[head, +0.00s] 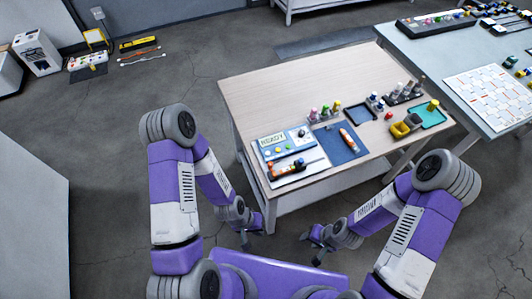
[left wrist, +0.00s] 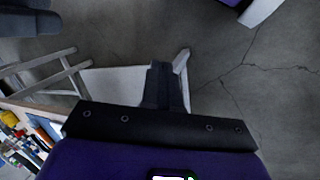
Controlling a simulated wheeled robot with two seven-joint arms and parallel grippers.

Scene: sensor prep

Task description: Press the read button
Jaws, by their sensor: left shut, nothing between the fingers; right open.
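My left gripper (head: 245,241) hangs below the table's front left edge, apart from the device. It is shut and empty, and its fingers (left wrist: 164,85) show together in the left wrist view. My right gripper (head: 312,246) is open and empty, low in front of the table.
An orange-and-black tool (head: 285,171) lies just in front of the device. A blue mat (head: 332,153) with an orange-and-white tube (head: 348,139) lies to its right. Small bottles, a yellow bin (head: 402,129) and a teal tray (head: 428,119) stand farther right. The table's back left is clear.

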